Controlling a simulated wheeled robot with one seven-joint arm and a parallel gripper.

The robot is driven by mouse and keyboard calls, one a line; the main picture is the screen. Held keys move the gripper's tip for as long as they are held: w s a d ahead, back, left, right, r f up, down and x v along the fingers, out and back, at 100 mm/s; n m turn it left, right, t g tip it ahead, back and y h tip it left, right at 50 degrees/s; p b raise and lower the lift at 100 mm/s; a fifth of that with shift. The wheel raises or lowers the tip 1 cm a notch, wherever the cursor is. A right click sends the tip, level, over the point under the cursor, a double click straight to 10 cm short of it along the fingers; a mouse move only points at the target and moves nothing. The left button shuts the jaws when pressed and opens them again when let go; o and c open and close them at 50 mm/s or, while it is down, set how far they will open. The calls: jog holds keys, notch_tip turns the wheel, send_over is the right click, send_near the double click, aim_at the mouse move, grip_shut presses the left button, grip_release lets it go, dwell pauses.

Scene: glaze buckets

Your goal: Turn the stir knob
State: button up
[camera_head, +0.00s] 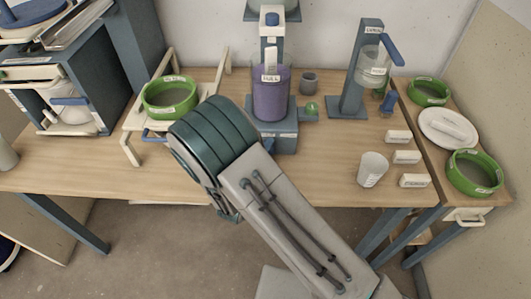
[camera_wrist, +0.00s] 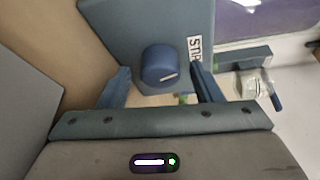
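The stir knob (camera_wrist: 160,66) is a round blue knob with a pale mark across its face, in the middle of the wrist view. It sits on a blue-grey panel (camera_wrist: 120,25) beside a white label (camera_wrist: 194,47) that is only partly readable. My gripper (camera_wrist: 161,77) is open, with one finger to the left and one to the right of the knob. I see no clear contact, and the knob's depth between the fingers is hard to tell. In the head view my arm covers the gripper and the knob.
A blue-grey stand (camera_head: 287,135) holds a purple-filled container (camera_head: 271,98), with a green knob (camera_head: 312,108) on its right. A green-rimmed bowl (camera_head: 168,98) is left of my arm. A white cup (camera_head: 372,170) and small label blocks (camera_head: 406,157) lie right. Bare tabletop lies between.

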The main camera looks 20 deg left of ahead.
jog(key=shift+d, duration=0.1)
jog(key=s, duration=0.4)
jog(key=s+a, duration=0.1)
jog(key=s, duration=0.3)
jog(key=s+a+r+b, duration=0.1)
jog(key=s, duration=0.3)
jog(key=shift+s, duration=0.15)
jog(key=shift+s+r, duration=0.15)
jog(key=shift+s, duration=0.5)
jog(key=shift+w, duration=0.1)
